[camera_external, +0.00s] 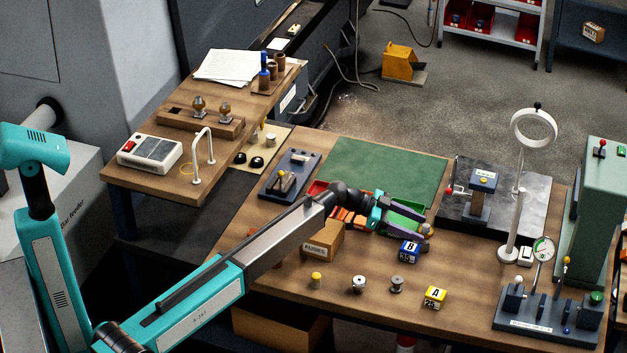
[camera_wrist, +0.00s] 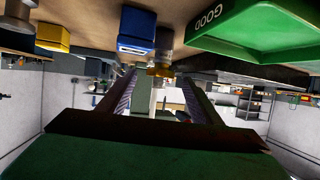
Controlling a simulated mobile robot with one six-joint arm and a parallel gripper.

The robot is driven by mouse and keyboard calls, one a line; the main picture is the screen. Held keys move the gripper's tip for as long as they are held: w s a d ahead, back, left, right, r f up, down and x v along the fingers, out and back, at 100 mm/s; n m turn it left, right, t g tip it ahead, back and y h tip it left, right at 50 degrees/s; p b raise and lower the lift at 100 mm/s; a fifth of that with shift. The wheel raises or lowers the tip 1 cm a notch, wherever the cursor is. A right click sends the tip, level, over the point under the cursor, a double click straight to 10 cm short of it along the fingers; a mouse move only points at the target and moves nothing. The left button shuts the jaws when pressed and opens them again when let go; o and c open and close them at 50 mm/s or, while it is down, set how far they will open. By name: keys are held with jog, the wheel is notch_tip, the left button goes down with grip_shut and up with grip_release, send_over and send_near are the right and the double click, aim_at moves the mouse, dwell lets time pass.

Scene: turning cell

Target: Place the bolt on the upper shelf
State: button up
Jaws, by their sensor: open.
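My gripper (camera_external: 408,220) reaches over the bench, low beside the green tray, with its jaws apart. In the wrist view, which is upside down, my gripper (camera_wrist: 160,78) has a small silver piece with a brass-coloured end (camera_wrist: 163,55) in line with the gap between the fingers. This piece also shows at the jaw end in the external view (camera_external: 429,230). I cannot tell whether it is the bolt, or whether the fingers touch it. A grey rack (camera_external: 541,30) with red bins stands at the far top right; I cannot tell whether it holds the upper shelf.
A blue block B (camera_external: 410,251) stands close to the gripper, and a yellow block A (camera_external: 434,297) nearer the front. Small cylinders (camera_external: 359,284) stand to their left. The green tray (camera_external: 401,220) lies beside my gripper. A white ring stand (camera_external: 508,210) rises at right.

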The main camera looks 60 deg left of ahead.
aim_at(429, 232)
jog(key=shift+p+x, duration=0.4)
jog(key=shift+x, duration=0.95)
jog(key=shift+f, duration=0.15)
jog(key=shift+p+x, duration=0.9)
jog(key=shift+x, duration=1.05)
jog(key=shift+w+d+f, duration=0.15)
jog(key=shift+w+d, duration=0.1)
jog(key=shift+w, duration=0.1)
grip_shut()
notch_tip(429, 232, up, 10)
jog(key=b, duration=0.3)
